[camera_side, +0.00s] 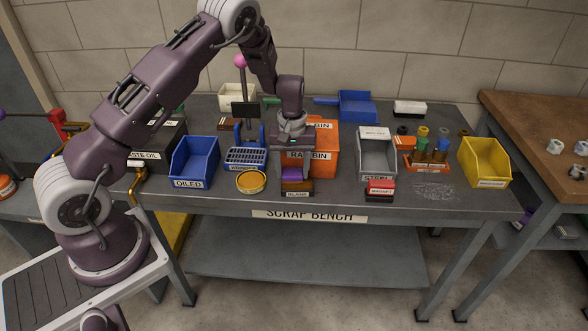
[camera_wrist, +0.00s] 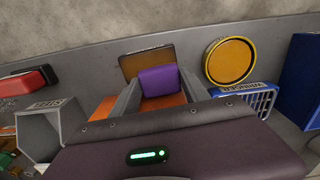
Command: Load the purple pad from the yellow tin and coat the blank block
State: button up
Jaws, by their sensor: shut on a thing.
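My gripper (camera_side: 293,170) is shut on the purple pad (camera_side: 292,174), which also shows between the fingers in the wrist view (camera_wrist: 158,82). The pad is at the top of the blank block (camera_side: 297,188), a brown block with a label on its front. In the wrist view the block (camera_wrist: 141,62) shows behind and beside the pad. I cannot tell whether pad and block touch, or whether the block's top has a coat. The round yellow tin (camera_side: 251,182) stands open to the left of the block, filled with orange-yellow stuff; the wrist view shows it too (camera_wrist: 229,60).
The orange rag bin (camera_side: 325,150) stands right behind my gripper. A blue rack (camera_side: 245,157) is behind the tin, with a blue bin (camera_side: 194,160) to its left. A grey steel bin (camera_side: 376,155) and a red-and-black block (camera_side: 380,190) are to the right. The bench's front edge is close.

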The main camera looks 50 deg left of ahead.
jog(key=shift+s+a, duration=0.35)
jog(key=shift+s, duration=0.15)
jog(key=shift+w+d, duration=0.8)
jog(key=shift+w, duration=0.1)
jog(key=shift+s+a, duration=0.8)
jog(key=shift+s, duration=0.1)
jog(key=shift+w+d+f, duration=0.1)
jog(key=shift+w+d, duration=0.7)
jog(key=shift+w, duration=0.1)
jog(key=shift+r, duration=0.9)
